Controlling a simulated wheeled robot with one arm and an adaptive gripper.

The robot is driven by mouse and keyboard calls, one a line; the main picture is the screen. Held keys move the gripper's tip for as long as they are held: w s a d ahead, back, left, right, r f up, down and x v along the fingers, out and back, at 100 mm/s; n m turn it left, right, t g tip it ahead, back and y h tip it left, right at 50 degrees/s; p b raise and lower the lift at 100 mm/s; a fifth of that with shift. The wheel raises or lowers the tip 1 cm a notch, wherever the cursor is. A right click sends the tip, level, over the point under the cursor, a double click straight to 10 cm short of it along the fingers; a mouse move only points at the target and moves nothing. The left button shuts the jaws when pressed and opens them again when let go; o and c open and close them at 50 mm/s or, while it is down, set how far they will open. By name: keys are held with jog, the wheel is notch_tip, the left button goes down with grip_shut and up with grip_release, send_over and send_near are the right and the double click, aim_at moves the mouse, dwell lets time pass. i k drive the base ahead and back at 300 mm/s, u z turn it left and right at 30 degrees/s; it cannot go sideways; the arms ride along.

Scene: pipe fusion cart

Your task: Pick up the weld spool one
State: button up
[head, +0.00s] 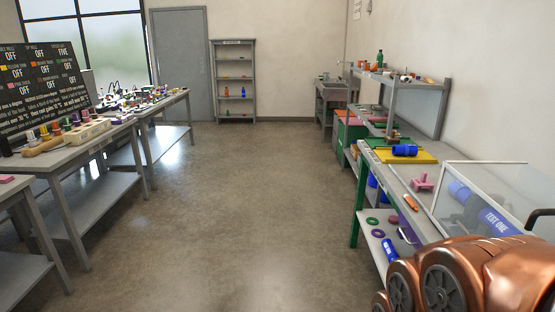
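Several blue cylinders are in view at the right, and I cannot tell which one is weld spool one. A blue cylinder (405,150) lies on its side on a yellow tray (424,157) on the green-legged bench. A blue piece marked "TEST ONE" (498,221) shows at or behind the clear panels of a box (480,168), with another blue part (459,191) to its left. A blue cylinder (390,250) with lettering too small to read lies on the bench's lower shelf. My copper-coloured arm covers the lower right corner; my gripper is not in view.
A pink part (422,183) and an orange tool (411,202) lie on the green-legged bench (396,179). Green and purple rings are on its lower shelf. Tables (75,152) with several items line the left. The floor (230,210) between is clear.

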aim_at(404, 150)
jog(key=u, duration=0.25)
jog(key=i, duration=1.8)
jog(key=z, duration=0.2)
jog(key=i, duration=1.4)
jog(key=z, duration=0.35)
